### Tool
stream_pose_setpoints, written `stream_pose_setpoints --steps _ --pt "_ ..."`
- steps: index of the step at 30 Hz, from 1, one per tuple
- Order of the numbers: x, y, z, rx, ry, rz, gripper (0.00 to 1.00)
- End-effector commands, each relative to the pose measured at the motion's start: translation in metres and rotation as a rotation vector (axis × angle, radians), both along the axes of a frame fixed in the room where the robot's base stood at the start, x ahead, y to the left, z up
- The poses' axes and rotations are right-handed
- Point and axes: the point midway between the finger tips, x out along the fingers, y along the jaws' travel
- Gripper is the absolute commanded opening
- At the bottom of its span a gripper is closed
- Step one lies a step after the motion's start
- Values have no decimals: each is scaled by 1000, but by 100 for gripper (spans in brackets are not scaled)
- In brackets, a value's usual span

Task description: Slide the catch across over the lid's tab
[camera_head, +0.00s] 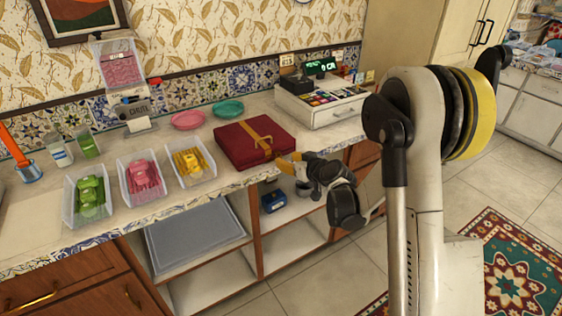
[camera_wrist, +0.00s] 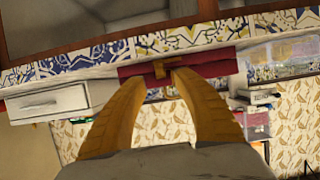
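A dark red box (camera_head: 240,142) with its lid down and gold bands across the top lies on the counter. A gold piece that looks like the catch (camera_head: 268,152) is at its front edge. In the wrist view, which is upside down, the box front (camera_wrist: 212,66) is a red strip, with the gold catch (camera_wrist: 162,68) at its middle. My gripper (camera_head: 290,158) is just in front of the box, right of the catch in the head view. Its yellow fingers (camera_wrist: 163,82) are apart with nothing held. The catch lies beyond their tips; whether they touch it is unclear.
Clear bins of green, pink and yellow items (camera_head: 192,162) stand left of the box. A cash register (camera_head: 322,102) stands at the back right. The patterned counter edge (camera_head: 130,216) runs below the box.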

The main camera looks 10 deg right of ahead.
Motion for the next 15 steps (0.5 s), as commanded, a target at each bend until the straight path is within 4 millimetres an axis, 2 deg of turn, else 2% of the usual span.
stream_pose_setpoints --steps 1,6,15 --pt "9 3 -7 1 0 2 36" --pt "31 10 -16 0 0 1 36" --pt "42 13 -18 1 0 0 36"
